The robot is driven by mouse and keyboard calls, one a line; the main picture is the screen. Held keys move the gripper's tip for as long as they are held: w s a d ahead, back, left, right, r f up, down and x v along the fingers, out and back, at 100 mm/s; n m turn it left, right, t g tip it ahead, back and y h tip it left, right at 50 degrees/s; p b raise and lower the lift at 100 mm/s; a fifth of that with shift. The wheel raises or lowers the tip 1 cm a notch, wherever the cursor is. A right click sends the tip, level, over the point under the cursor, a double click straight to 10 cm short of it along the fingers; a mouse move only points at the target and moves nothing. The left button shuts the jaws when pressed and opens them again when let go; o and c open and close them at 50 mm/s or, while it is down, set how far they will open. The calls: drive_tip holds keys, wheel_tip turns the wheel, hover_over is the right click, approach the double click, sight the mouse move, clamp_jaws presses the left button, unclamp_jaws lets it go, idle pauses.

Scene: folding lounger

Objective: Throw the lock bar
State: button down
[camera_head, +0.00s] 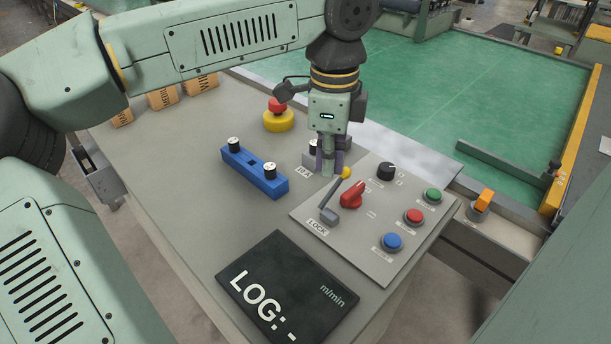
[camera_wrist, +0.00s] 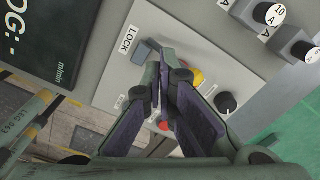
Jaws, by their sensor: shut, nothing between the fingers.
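The lock bar (camera_head: 329,212) is a grey lever on the light grey control panel (camera_head: 380,262), beside the printed word LOCK. In the head view it slants up and away toward my gripper (camera_head: 328,170). In the wrist view part of the lock bar (camera_wrist: 147,50) shows next to the LOCK label (camera_wrist: 128,41), and the rest is hidden behind my fingers. My gripper is shut and empty, pointing down over the panel's far left part, close to the bar's far end. I cannot tell whether the fingertips touch it.
Near the bar are a red knob (camera_head: 352,195), a yellow lamp (camera_head: 347,173) and a black knob (camera_head: 386,171). Green (camera_head: 433,195), red (camera_head: 413,216) and blue (camera_head: 392,242) buttons line the right. A blue block (camera_head: 254,172), emergency stop (camera_head: 278,116) and LOG display (camera_head: 287,287) surround the panel.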

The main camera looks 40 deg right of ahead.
drive_tip(key=shift+s+a+r+p, duration=0.1)
drive_tip(key=shift+a+r+p, duration=0.1)
drive_tip(key=shift+r+p, duration=0.8)
drive_tip(key=shift+a+r+p, duration=0.15)
drive_tip(key=shift+r+p, duration=0.25)
drive_tip(key=shift+r, duration=1.1)
